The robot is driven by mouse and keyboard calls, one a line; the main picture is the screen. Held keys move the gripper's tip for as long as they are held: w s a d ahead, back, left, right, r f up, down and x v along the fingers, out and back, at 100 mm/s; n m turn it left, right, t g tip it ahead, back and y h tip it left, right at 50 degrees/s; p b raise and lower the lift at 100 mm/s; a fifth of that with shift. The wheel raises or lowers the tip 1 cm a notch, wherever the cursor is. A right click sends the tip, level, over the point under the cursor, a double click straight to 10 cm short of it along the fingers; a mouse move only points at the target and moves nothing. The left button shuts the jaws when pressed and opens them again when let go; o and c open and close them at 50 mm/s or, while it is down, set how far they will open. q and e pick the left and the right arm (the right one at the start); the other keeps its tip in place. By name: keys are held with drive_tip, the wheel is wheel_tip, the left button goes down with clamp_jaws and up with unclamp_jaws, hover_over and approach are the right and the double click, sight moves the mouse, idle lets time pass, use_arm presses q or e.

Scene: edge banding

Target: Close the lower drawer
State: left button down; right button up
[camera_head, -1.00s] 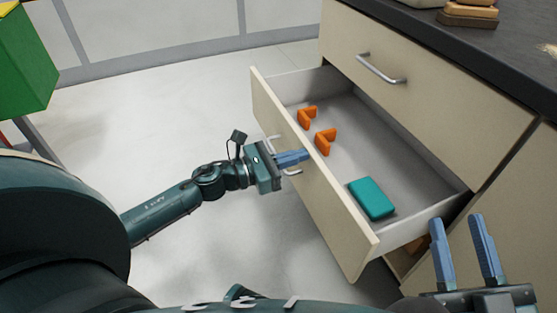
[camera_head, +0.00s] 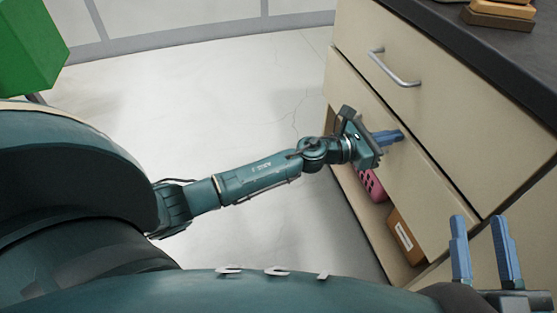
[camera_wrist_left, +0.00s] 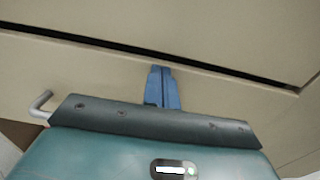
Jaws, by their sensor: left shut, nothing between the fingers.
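The lower drawer (camera_head: 425,185) is pushed in, its front about level with the upper drawer's front; its inside and contents are hidden. I cannot tell whether it is fully flush. In the left wrist view, a dark seam runs along the top of the lower drawer front (camera_wrist_left: 225,100). Its metal handle (camera_wrist_left: 42,103) shows left of my fingers. My left gripper (camera_head: 402,134) is shut and empty, its fingertips at the drawer front near the top edge; they also show in the left wrist view (camera_wrist_left: 162,70). My right gripper (camera_head: 481,220) is open and empty at lower right.
The upper drawer (camera_head: 450,100) is shut, with a metal handle (camera_head: 393,70). Below the lower drawer, an open compartment holds a pink object (camera_head: 371,184) and a brown box (camera_head: 405,237). Wooden pieces (camera_head: 500,14) lie on the dark countertop (camera_head: 515,58).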

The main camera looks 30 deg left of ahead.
use_arm(q)
drive_tip(key=shift+w+d+r, duration=0.15)
drive_tip(key=shift+w+d, duration=0.3)
drive_tip(key=shift+w, duration=0.15)
use_arm(e)
drive_tip(key=shift+w+d+r+y, duration=0.15)
drive_tip(key=shift+r+y, duration=0.15)
drive_tip(key=shift+r, duration=0.2)
use_arm(q)
drive_tip(key=shift+r, duration=0.1)
use_arm(e)
drive_tip(key=shift+n, duration=0.3)
drive_tip(key=shift+f, duration=0.1)
